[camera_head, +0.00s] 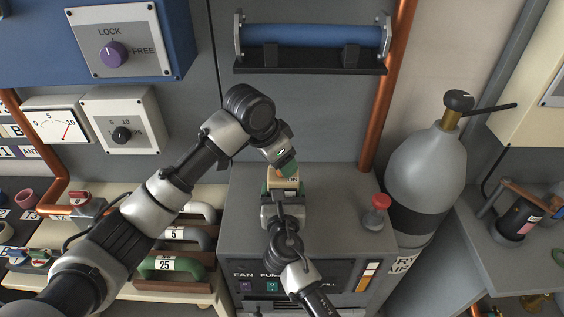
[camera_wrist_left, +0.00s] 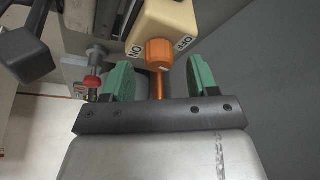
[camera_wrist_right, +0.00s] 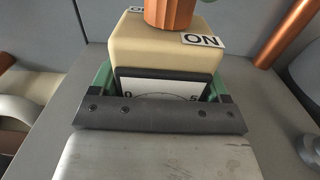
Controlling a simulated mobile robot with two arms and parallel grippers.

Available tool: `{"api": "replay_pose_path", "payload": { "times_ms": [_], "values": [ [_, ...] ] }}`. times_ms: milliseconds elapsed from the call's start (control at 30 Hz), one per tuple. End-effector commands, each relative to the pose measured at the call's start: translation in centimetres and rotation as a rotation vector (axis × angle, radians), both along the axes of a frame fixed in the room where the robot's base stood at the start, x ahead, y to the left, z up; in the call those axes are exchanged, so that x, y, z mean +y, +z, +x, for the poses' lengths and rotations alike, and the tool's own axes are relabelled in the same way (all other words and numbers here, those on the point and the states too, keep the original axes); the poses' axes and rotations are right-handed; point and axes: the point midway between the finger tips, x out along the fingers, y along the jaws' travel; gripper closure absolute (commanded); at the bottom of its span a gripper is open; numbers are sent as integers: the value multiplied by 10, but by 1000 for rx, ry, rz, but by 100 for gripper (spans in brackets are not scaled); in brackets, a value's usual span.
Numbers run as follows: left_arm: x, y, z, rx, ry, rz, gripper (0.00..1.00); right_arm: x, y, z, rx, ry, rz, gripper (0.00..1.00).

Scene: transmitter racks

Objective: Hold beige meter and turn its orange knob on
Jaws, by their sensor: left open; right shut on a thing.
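The beige meter (camera_head: 284,184) is held upright above the grey cabinet top, between my two grippers. My right gripper (camera_head: 281,196) is shut on it; the right wrist view shows the green fingers on both sides of the meter (camera_wrist_right: 160,48) and its white dial (camera_wrist_right: 165,88). The orange knob (camera_wrist_left: 159,54) is on the face with the ON and OFF labels. My left gripper (camera_wrist_left: 160,70) is open, its green fingers on either side of the knob, with visible gaps. The knob's pointer setting cannot be told.
A red knob (camera_head: 377,204) stands on the grey cabinet (camera_head: 335,195) to the right. A grey gas cylinder (camera_head: 425,170) and a copper pipe (camera_head: 387,95) are farther right. Several coloured handles, including a green one (camera_head: 165,265), lie on the left.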

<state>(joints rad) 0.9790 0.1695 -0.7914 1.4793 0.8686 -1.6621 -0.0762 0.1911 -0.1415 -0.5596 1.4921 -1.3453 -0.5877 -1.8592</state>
Motion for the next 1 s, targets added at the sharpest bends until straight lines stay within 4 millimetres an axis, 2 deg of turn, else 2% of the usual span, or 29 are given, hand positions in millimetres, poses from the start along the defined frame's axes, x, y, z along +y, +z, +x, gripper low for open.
{"api": "replay_pose_path", "payload": {
  "times_ms": [167,467,800,1000],
  "values": [
    [-4,-14,3,1,0,1,41,0,1,0,-3,0,1,65],
    [-5,-15,3,-1,-1,1,41,0,1,0,-3,0,1,65],
    [-5,-15,4,-1,-1,1,90,0,1,0,-3,0,1,65],
    [-5,-15,4,-1,-14,1,91,0,1,0,-3,0,1,65]
  ]
}}
